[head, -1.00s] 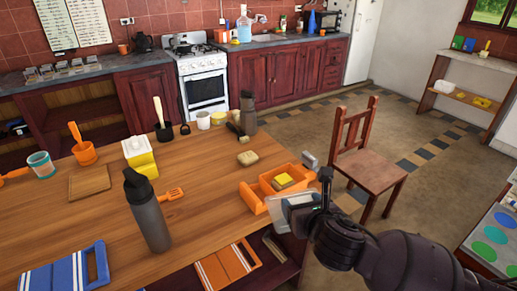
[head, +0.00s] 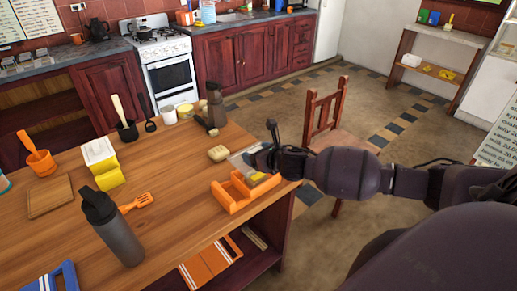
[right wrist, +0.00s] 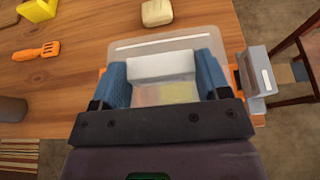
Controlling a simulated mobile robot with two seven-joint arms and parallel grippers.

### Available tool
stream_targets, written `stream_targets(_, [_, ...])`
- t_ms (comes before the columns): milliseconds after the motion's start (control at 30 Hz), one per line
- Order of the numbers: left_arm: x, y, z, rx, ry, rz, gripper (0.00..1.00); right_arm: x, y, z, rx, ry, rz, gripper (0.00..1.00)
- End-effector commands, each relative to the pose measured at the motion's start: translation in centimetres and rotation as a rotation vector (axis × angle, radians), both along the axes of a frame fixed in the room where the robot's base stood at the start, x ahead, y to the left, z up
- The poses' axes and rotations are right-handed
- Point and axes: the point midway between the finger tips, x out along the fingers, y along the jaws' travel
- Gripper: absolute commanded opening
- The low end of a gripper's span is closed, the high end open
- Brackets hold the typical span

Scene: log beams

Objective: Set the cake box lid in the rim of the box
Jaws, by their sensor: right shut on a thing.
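The cake box lid is a clear, see-through plate (head: 238,163) with a white grip block (right wrist: 162,66). My right gripper (right wrist: 163,72) is shut on that block, with a blue finger on each side. The lid is over the far part of the open orange box (head: 233,203) at the table's right edge. Something yellow shows blurred through the lid in the right wrist view. Orange edges of the box show beside the fingers. Contact between lid and rim cannot be told; the gripper hides much of it. My left gripper is not in view.
A tan sponge (head: 218,153) lies just beyond the lid. A dark bottle (head: 112,228) and an orange slotted spatula (head: 138,202) are to the left. A grey object (right wrist: 258,75) stands by the table edge, near a wooden chair (head: 325,115).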

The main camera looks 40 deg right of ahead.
Motion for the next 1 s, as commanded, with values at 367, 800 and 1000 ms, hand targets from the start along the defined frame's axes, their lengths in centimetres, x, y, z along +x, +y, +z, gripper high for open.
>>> stream_targets(367, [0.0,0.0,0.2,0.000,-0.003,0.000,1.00,0.3,-1.0,0.0,0.004,-0.002,0.003,0.46])
stream_targets(800, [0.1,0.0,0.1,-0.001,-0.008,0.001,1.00,0.3,-1.0,-0.6,0.004,-0.003,0.002,0.46])
stream_targets(1000, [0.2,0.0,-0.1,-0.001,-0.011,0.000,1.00,0.3,-1.0,-1.1,0.004,-0.002,0.002,0.46])
